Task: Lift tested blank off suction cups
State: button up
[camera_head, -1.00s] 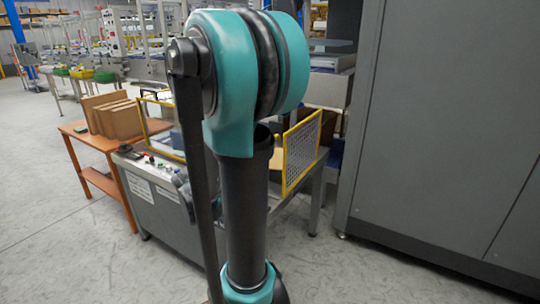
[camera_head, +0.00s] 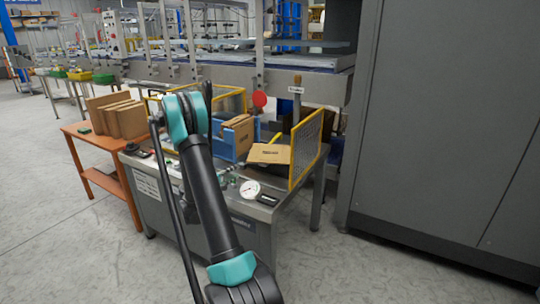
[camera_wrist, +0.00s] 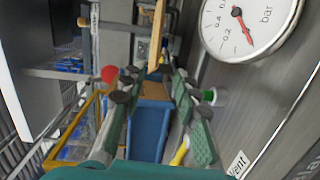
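The tan cardboard blank (camera_head: 268,153) lies roughly flat over the right part of the steel test bench (camera_head: 262,213), beside the mesh guard. The suction cups under it cannot be made out. In the wrist view a thin tan strip (camera_wrist: 157,38), probably the blank seen edge-on, shows beyond the fingertips. My gripper (camera_wrist: 153,82) is open, its two green-padded fingers apart with nothing held between them. In the head view my arm hides most of the gripper.
A round pressure gauge (camera_head: 250,189) is close to my gripper. A blue bin (camera_head: 228,144) holding cardboard stands behind. A yellow-framed mesh guard (camera_head: 306,150) bounds the right side. An orange table (camera_head: 78,131) with folded boxes is left; a grey cabinet (camera_head: 450,130) is right.

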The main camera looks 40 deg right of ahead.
jog(key=shift+w+d+f+h, duration=0.35)
jog(key=shift+d+f+h, duration=0.05)
jog(key=shift+w+d, duration=0.1)
jog(key=shift+d, duration=0.15)
send_near(259, 159)
jog(key=x, duration=0.4)
jog(key=shift+w+d+f, duration=0.15)
jog(key=shift+w+f, duration=0.05)
jog(key=shift+w, duration=0.2)
jog(key=shift+s+x, duration=0.15)
jog(key=shift+x, duration=1.3)
jog(key=shift+s+x, duration=0.15)
jog(key=shift+x, duration=1.3)
jog(key=shift+d, duration=0.1)
grip_shut()
